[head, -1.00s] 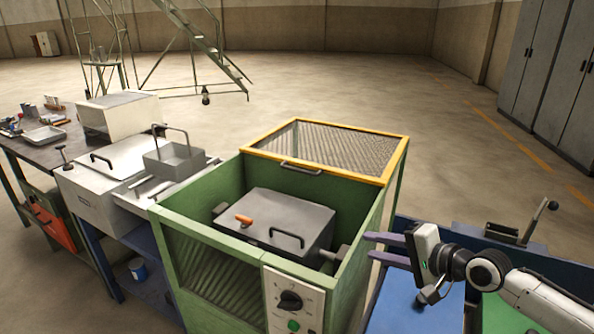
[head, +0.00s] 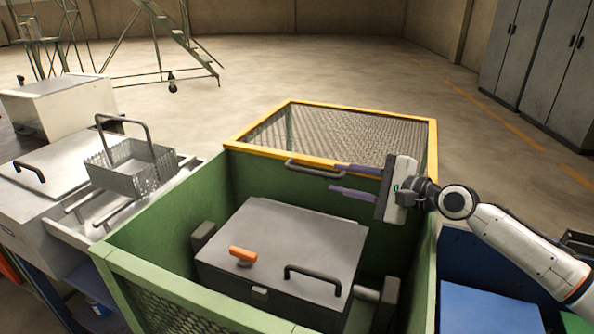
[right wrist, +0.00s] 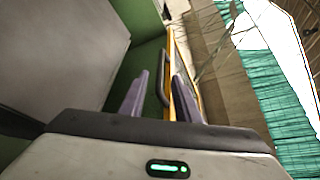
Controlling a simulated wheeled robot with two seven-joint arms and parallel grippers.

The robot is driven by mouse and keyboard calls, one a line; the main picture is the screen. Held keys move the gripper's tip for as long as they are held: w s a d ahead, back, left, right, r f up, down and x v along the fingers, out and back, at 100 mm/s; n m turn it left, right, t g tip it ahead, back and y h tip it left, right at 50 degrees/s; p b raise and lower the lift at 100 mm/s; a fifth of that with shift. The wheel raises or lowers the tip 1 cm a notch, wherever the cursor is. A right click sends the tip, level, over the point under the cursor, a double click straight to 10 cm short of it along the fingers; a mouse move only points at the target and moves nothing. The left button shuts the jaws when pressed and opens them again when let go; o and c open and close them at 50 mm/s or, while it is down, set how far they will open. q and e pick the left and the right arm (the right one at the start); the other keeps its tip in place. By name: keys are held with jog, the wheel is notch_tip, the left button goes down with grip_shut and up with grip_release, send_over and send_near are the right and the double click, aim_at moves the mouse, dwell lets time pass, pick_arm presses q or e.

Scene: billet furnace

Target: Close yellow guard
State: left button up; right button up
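The yellow guard (head: 345,131) is a mesh panel in a yellow-orange frame at the back of the green furnace box (head: 180,205). It stands open, leaving the box's top uncovered. A dark bar handle (head: 312,170) is on its front edge. My right gripper (head: 333,179) is open, its purple fingers pointing left at the handle's right end. In the right wrist view, the handle (right wrist: 162,82) appears between the two fingers (right wrist: 158,88), beside the yellow frame edge (right wrist: 171,60). I cannot tell whether they touch. My left gripper is not in view.
Inside the box sits a grey lidded chamber (head: 290,240) with an orange grip (head: 243,254) and a black handle (head: 313,276). A wire basket (head: 131,170) stands on the bench at left. A blue-topped table (head: 485,305) is at right.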

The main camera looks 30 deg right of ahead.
aim_at(316, 173)
jog(key=x, duration=1)
jog(key=shift+a+r, duration=0.1)
jog(key=shift+s, duration=0.1)
grip_shut()
